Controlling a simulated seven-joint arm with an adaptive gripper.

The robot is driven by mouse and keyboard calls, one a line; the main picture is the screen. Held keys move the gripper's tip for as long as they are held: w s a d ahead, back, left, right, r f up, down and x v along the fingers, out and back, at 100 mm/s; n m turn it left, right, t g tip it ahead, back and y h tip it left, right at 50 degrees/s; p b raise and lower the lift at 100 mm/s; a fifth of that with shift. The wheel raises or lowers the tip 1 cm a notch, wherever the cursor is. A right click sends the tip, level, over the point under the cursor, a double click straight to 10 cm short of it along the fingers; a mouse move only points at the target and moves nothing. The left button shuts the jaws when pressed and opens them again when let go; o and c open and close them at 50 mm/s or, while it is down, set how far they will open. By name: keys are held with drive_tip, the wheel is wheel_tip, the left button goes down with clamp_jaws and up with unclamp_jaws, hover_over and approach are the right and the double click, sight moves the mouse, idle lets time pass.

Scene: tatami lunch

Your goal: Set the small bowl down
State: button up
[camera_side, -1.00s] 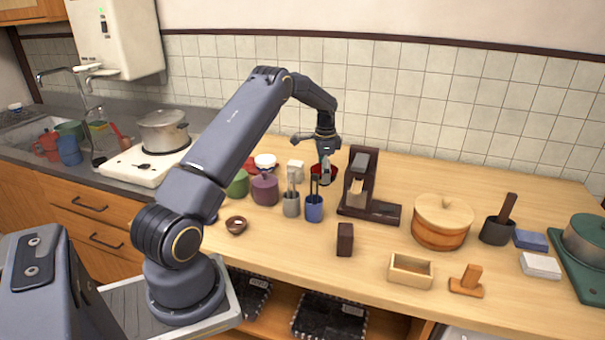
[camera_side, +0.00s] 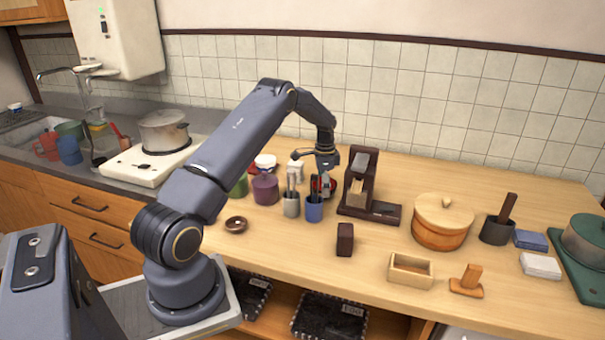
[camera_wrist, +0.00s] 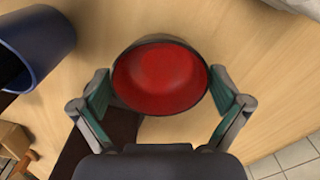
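The small bowl (camera_wrist: 160,78) is red inside with a dark rim. In the wrist view it sits between the two fingers of my gripper (camera_wrist: 160,92), whose pads meet its left and right sides. In the side view my gripper (camera_side: 322,184) is low over the back of the counter, behind the blue cup (camera_side: 314,208). Only a little red of the bowl shows there, mostly hidden by the gripper. I cannot tell whether the bowl's base touches the counter (camera_side: 285,245).
A dark wooden stand (camera_side: 359,185) is close on the right of the gripper. A grey cup (camera_side: 291,206) and a purple pot (camera_side: 265,190) are on the left. A small brown dish (camera_side: 236,225) lies nearer the front.

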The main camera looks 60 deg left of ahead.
drive_tip(key=shift+r, duration=0.1)
wheel_tip(320, 180, up, 12)
drive_tip(key=s+d+r+n+t, duration=0.1)
drive_tip(key=s+d+r+t, duration=0.1)
drive_tip(key=d+r, duration=1.1)
drive_tip(key=s+d+r+n+t, duration=0.2)
drive_tip(key=s+d+r, duration=0.4)
drive_tip(key=s+d, duration=0.55)
drive_tip(key=s+d+f+n+t, duration=0.1)
drive_tip(key=s+d+f, duration=0.2)
drive_tip(key=s+d, duration=0.5)
drive_tip(key=s, duration=0.4)
drive_tip(key=shift+f+n+t, duration=0.3)
drive_tip(key=shift+f, duration=0.1)
